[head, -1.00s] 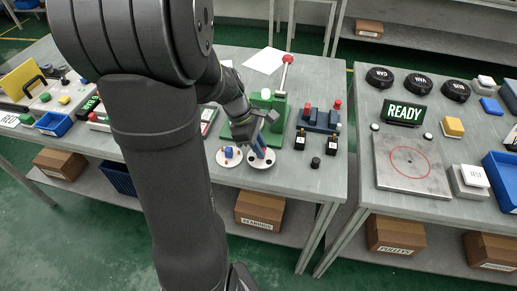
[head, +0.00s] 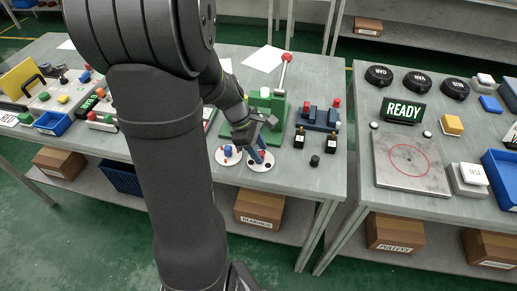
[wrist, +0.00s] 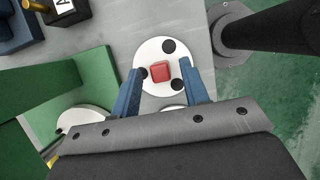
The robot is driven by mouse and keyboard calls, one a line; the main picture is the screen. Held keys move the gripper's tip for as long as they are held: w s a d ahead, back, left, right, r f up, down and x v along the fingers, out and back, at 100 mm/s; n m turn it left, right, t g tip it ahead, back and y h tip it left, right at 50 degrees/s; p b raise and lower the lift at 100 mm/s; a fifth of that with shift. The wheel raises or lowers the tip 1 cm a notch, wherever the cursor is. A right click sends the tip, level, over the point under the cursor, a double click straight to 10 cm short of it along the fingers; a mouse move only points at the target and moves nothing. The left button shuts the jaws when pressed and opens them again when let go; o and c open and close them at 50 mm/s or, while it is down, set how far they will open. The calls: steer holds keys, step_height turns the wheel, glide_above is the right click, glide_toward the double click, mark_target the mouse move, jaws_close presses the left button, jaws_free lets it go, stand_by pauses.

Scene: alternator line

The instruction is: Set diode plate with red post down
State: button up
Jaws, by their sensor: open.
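The diode plate with the red post (wrist: 160,72) is a white disc with black round spots. In the head view this plate (head: 258,166) lies flat on the grey table near its front edge. My gripper (wrist: 161,68) is open, its two blue fingers on either side of the red post with gaps. In the head view my gripper (head: 260,153) is right over the plate and partly hides it. A second white plate with a blue post (head: 228,152) lies just to the left. Part of a white disc shows behind the gripper body in the wrist view.
A green press (head: 268,105) with a red-knobbed lever stands behind the plates. Two small black blocks (head: 299,139) and a black knob (head: 315,161) are to the right. A blue fixture (head: 318,117) stands behind them. The table's front edge is close.

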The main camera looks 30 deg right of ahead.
steer(key=v, duration=1.2)
steer(key=x, duration=1.2)
steer(key=shift+r, duration=1.7)
